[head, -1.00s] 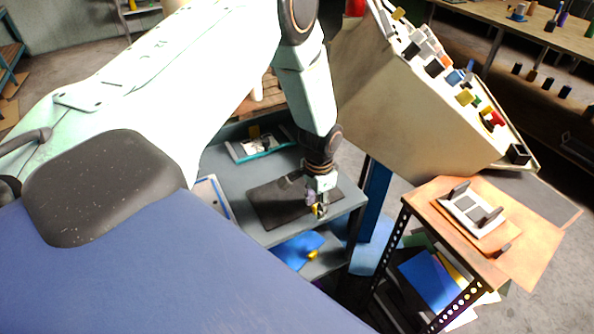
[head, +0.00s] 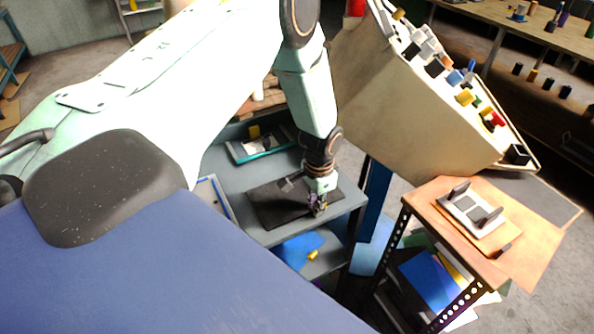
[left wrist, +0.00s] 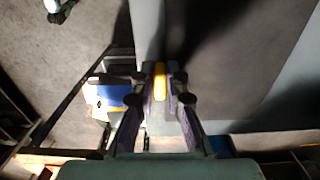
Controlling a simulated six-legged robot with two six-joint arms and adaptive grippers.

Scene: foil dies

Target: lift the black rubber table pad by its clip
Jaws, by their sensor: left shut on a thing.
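The black rubber table pad (head: 272,207) lies on the grey top shelf of a small stand in the head view. In the left wrist view the pad (left wrist: 235,50) is a broad dark sheet on the right. My left gripper (head: 317,206) is at the pad's right front edge. In the left wrist view its fingers (left wrist: 159,88) are closed on the yellow clip (left wrist: 159,78), one on each side. In the head view the fingers mostly hide the clip. I cannot tell whether the pad's edge is raised. My right gripper is not in view.
A teal-edged tray (head: 262,146) lies behind the pad, and a blue-edged panel (head: 215,196) to its left. A blue piece (head: 296,250) sits on the lower shelf. A large beige console (head: 415,110) stands close on the right, beyond a wooden-topped stand (head: 535,225).

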